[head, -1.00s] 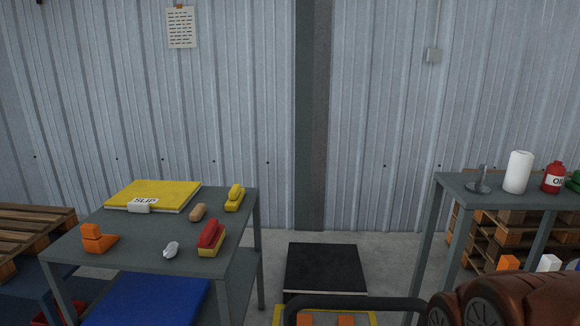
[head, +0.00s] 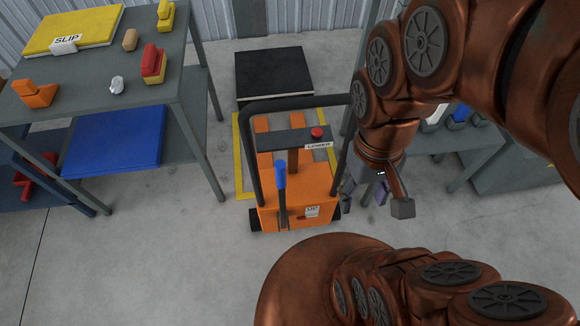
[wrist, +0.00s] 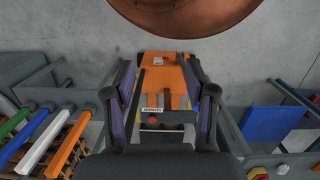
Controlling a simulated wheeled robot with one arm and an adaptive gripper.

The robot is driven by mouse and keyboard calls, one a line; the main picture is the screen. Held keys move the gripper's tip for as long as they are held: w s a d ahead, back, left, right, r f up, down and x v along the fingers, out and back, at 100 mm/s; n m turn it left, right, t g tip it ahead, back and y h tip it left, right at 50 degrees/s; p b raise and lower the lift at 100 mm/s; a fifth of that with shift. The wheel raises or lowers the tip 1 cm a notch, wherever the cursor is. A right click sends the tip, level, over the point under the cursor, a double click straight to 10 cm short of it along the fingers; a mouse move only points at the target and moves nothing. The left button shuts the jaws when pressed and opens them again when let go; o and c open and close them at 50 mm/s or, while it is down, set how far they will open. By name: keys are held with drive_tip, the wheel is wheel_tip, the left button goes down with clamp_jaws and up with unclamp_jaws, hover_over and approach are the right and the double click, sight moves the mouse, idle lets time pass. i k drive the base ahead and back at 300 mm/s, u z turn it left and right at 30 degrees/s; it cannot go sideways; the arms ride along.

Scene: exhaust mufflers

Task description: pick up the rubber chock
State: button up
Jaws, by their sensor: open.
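I cannot tell for certain which thing is the rubber chock. An orange L-shaped block (head: 36,93) stands at the front left of the grey table in the head view. A red and yellow block (head: 153,65), a small tan block (head: 130,40), a yellow piece (head: 166,15) and a small whitish piece (head: 117,85) share that tabletop. My gripper (head: 366,190) is right of the pallet truck in the head view, well away from the table. In the wrist view my gripper (wrist: 165,100) has its purple-padded fingers spread, with nothing held between them.
An orange pallet truck (head: 297,199) with a black handle stands mid-floor. A black-topped platform (head: 273,75) is behind it. The grey table (head: 95,75) has a blue slab (head: 115,137) on its lower shelf. Coloured bars (wrist: 65,145) lie left in the wrist view. Floor at lower left is clear.

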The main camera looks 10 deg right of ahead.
sight(42, 96)
drive_tip(key=u, duration=1.55)
drive_tip(key=k, duration=0.55)
drive_tip(key=u, duration=0.55)
drive_tip(key=i, duration=2.1)
drive_tip(key=z, duration=0.25)
